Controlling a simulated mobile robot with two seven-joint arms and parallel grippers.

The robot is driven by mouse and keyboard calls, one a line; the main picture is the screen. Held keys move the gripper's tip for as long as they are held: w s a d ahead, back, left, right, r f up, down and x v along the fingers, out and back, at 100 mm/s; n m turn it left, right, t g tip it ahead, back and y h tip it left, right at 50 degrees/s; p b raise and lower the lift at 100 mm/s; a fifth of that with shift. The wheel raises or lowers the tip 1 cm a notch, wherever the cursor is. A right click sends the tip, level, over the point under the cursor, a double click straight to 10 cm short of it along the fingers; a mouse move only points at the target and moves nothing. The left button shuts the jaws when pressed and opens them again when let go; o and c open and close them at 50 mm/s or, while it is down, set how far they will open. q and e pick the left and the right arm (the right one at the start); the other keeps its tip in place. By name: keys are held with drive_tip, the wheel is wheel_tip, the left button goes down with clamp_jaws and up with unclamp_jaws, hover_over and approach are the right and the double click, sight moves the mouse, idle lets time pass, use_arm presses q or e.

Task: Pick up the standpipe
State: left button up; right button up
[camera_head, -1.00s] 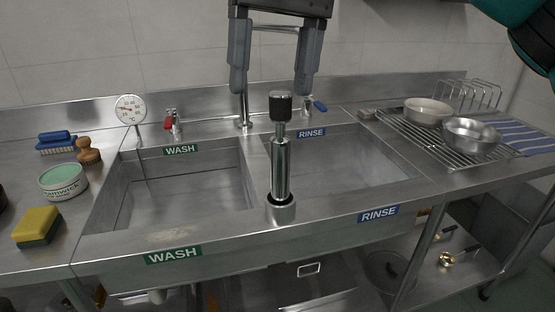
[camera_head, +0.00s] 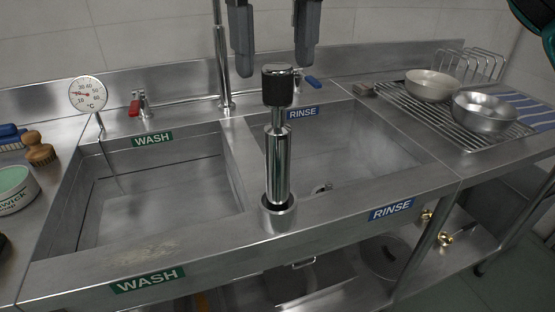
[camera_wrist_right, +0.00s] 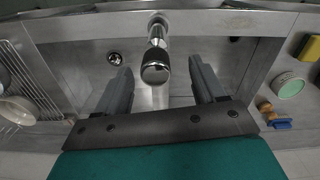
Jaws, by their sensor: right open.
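The standpipe (camera_head: 278,165) is a shiny metal tube with a black knurled knob on top. It stands upright in a round metal holder (camera_head: 278,214) at the front of the divider between the two sink basins. My right gripper (camera_head: 273,68) is open and empty, above and behind the knob in the head view; its fingers point down. In the right wrist view the standpipe's knob (camera_wrist_right: 155,70) shows between and beyond the two open fingers (camera_wrist_right: 160,88), apart from both. My left gripper is not in view.
The wash basin (camera_head: 160,190) is left and the rinse basin (camera_head: 350,150) right. A dial thermometer (camera_head: 88,94) and a tall tap pipe (camera_head: 220,60) rise behind. Bowls (camera_head: 484,111) sit on a rack at right. A brush (camera_head: 39,151) and tin (camera_head: 14,188) lie at left.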

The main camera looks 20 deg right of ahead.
sight(279, 66)
drive_tip(key=f, duration=0.3)
drive_tip(key=f+b, duration=0.1)
drive_tip(key=f, duration=0.1)
drive_tip(key=shift+w+d+f, duration=0.3)
drive_tip(key=shift+w, duration=0.05)
drive_tip(key=shift+c, duration=0.2)
clamp_jaws()
drive_tip(key=shift+r, duration=0.1)
